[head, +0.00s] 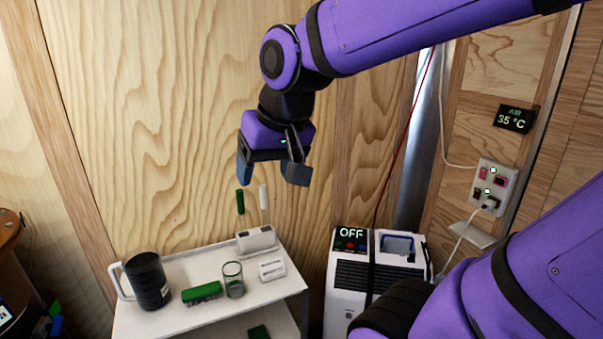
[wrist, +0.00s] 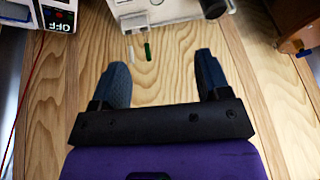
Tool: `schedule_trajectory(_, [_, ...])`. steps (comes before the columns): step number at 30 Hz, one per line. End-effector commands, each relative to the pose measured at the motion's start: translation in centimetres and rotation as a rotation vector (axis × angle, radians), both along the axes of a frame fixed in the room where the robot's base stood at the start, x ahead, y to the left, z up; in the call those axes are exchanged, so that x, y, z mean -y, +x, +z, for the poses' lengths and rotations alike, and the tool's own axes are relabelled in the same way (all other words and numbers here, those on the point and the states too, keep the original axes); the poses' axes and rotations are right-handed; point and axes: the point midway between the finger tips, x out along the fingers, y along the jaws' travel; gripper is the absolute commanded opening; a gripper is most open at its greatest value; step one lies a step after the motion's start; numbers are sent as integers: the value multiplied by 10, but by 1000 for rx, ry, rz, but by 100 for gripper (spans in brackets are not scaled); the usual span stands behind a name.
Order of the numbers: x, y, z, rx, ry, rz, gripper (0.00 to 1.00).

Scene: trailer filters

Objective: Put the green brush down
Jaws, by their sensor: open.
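A thin green upright handle (head: 240,200), which looks like the green brush, stands beside a white one (head: 263,197) at a white holder (head: 256,239) on the cart top. In the wrist view the green handle (wrist: 148,51) and white handle (wrist: 130,53) show beyond the fingertips. My gripper (head: 270,176) is open above the two handles, with nothing between its fingers; it also shows in the wrist view (wrist: 161,66). I cannot tell whether the green handle's lower end is seated in the holder.
The white cart (head: 180,321) also carries a dark mug (head: 149,281), a green block (head: 202,292), a glass (head: 233,280) and a small white piece (head: 272,269). Another green piece (head: 258,331) lies on the lower shelf. A white machine marked OFF (head: 350,281) stands right of the cart. The wooden wall (head: 180,130) is behind.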

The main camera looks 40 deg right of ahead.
Motion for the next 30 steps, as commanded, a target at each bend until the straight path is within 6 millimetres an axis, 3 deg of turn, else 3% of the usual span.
schedule_trajectory(3, [5,-32,7,35,-51,87,70])
schedule_trajectory(9, [11,-62,9,61,-105,179,70])
schedule_trajectory(30, [12,-67,9,63,-115,196,70])
